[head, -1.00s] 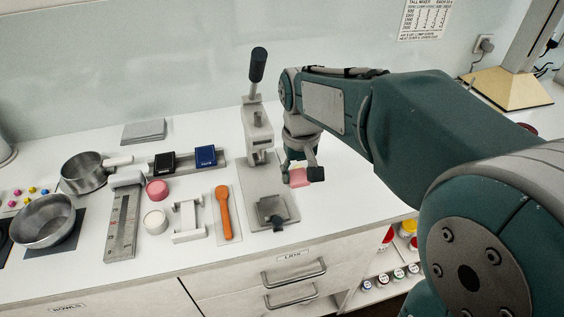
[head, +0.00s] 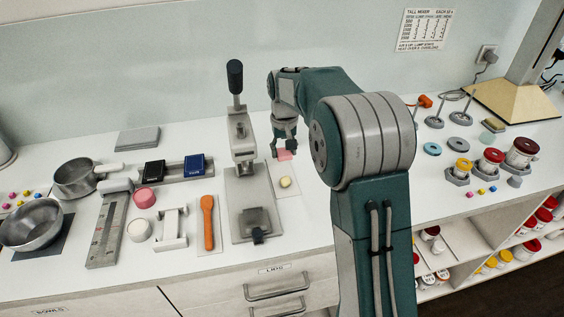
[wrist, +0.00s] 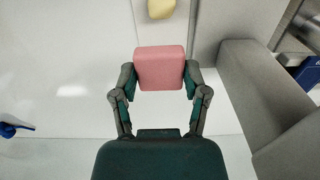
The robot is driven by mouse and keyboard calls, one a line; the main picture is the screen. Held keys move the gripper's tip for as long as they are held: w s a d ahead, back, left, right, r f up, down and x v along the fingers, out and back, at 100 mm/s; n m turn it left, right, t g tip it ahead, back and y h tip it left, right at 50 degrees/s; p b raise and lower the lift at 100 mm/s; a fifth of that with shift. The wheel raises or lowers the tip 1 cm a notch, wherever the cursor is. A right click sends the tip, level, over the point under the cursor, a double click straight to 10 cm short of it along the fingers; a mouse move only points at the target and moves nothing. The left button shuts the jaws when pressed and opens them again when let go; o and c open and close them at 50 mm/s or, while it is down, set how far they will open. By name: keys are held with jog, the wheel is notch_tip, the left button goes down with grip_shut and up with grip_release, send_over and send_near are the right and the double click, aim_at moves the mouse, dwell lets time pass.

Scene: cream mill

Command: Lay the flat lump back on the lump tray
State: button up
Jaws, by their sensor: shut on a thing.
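My gripper (head: 284,148) is shut on the flat pink lump (head: 284,155). In the wrist view the lump (wrist: 160,67) is a rounded square block between the two fingertips. The lump tray (head: 293,190) is a thin pale sheet just right of the press, with a yellow lump (head: 286,182) on it. The pink lump is at or over the tray's far end; I cannot tell whether it touches. The yellow lump also shows at the top of the wrist view (wrist: 161,8).
The lever press (head: 241,150) stands close left of my gripper. Further left are an orange spoon (head: 207,222), a white stand (head: 170,228), a pink round piece (head: 144,197) and metal pans (head: 75,177). Jars (head: 488,162) stand at the right. The wall is behind.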

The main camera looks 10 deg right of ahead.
aim_at(280, 168)
jog(key=w+f, duration=0.3)
jog(key=shift+a+f, duration=0.3)
jog(key=shift+f, duration=0.05)
jog(key=shift+w+a+f, duration=0.25)
jog(key=shift+w+f, duration=0.1)
jog(key=shift+f, duration=0.1)
jog(key=shift+d+f, duration=0.15)
jog(key=shift+f, duration=0.5)
jog(key=shift+d+f, duration=0.15)
jog(key=shift+f, duration=0.45)
jog(key=shift+d+f, duration=0.2)
jog(key=shift+f, duration=0.05)
jog(key=o, duration=1)
jog(key=shift+a+f, duration=0.1)
jog(key=shift+a, duration=0.25)
jog(key=shift+d, duration=0.2)
